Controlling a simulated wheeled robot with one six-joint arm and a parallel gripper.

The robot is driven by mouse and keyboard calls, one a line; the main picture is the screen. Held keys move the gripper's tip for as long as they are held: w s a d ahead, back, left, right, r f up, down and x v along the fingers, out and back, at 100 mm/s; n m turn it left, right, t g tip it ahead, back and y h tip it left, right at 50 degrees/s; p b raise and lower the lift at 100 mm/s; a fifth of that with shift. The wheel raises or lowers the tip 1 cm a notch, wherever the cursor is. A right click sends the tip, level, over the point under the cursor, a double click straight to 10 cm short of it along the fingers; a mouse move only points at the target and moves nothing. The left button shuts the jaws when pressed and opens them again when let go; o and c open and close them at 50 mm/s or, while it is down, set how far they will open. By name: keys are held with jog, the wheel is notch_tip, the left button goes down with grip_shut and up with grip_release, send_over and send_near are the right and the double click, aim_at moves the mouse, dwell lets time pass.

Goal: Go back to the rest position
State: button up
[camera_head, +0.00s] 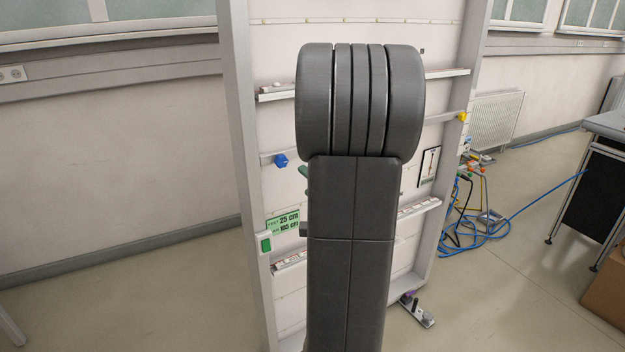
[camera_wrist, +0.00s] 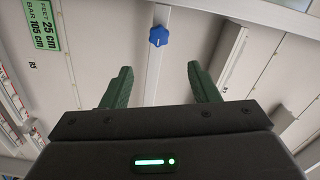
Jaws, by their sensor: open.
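My gripper (camera_wrist: 160,88) shows in the wrist view with its two green fingers spread apart. Nothing is between the fingers. Beyond them is the pale panel of the lightbox frame, with a blue knob (camera_wrist: 159,36) on a metal rail (camera_wrist: 153,66). In the head view my dark grey arm stands upright in front of the frame (camera_head: 241,130) and covers much of its middle. Only a bit of green shows beside the arm there, and most of the gripper is hidden. The blue knob (camera_head: 281,160) shows left of the arm.
A green label (camera_wrist: 42,26) is on the panel. The frame has a yellow knob (camera_head: 462,117) and a green knob (camera_head: 266,245) on its sides. Blue cables (camera_head: 480,236) lie on the floor at right, near a dark cabinet (camera_head: 590,190). The floor at left is clear.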

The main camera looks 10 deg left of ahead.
aim_at(284, 162)
jog(key=p+x, duration=0.1)
jog(key=x, duration=1.3)
jog(key=shift+s, duration=0.1)
jog(key=shift+s+d, duration=0.1)
